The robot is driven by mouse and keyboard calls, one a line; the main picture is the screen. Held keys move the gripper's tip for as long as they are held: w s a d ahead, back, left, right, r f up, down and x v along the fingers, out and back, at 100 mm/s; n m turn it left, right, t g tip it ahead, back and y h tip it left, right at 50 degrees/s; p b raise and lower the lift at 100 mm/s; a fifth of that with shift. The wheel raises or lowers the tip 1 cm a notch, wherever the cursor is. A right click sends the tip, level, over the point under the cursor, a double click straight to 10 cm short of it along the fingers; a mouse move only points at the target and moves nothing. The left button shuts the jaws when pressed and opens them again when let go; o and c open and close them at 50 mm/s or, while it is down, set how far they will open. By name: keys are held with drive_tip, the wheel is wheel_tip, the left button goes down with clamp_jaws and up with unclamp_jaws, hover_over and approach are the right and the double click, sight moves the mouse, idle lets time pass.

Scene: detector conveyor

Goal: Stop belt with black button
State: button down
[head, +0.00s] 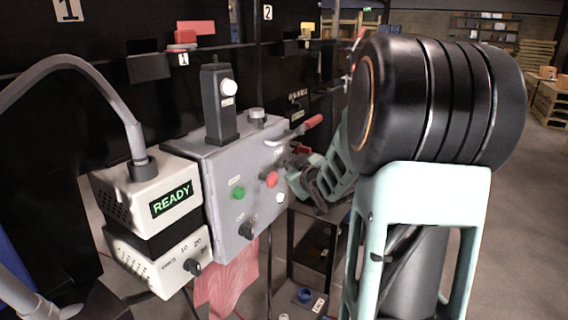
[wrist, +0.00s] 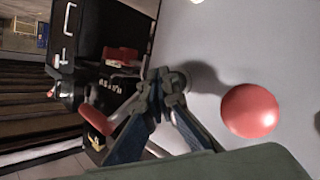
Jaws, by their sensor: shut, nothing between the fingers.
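The grey control box (head: 240,180) stands left of my arm in the head view. Its front carries a green button (head: 238,193), a red button (head: 271,180), a white button (head: 280,198) and a dark knob (head: 246,230). My gripper (head: 300,178) is shut and empty at the panel's right side. In the wrist view the fingertips (wrist: 165,82) are beside the large red button (wrist: 250,110). A dark round part (wrist: 185,77), seemingly the black button, is partly hidden behind them. I cannot tell whether they touch it. In the head view my gripper seems to hide that spot.
A red-handled lever (head: 313,121) sticks out at the box's upper right, close to my gripper. The white unit reading READY (head: 172,203) stands at left. A dark post with a white button (head: 229,88) rises from the box top. Open floor lies at right.

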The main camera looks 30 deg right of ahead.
drive_tip(key=shift+s+d, duration=0.25)
drive_tip(key=shift+s, duration=0.2)
drive_tip(key=shift+s, duration=0.1)
drive_tip(key=shift+s+d+p, duration=0.4)
drive_tip(key=shift+s+p, duration=0.05)
drive_tip(key=shift+s, duration=0.25)
drive_tip(key=shift+s+d+p, duration=0.4)
drive_tip(key=shift+s+d, duration=0.05)
drive_tip(key=shift+s, duration=0.25)
drive_tip(key=shift+s+d+p, duration=0.4)
drive_tip(key=shift+s+p, duration=0.05)
drive_tip(key=shift+s, duration=0.25)
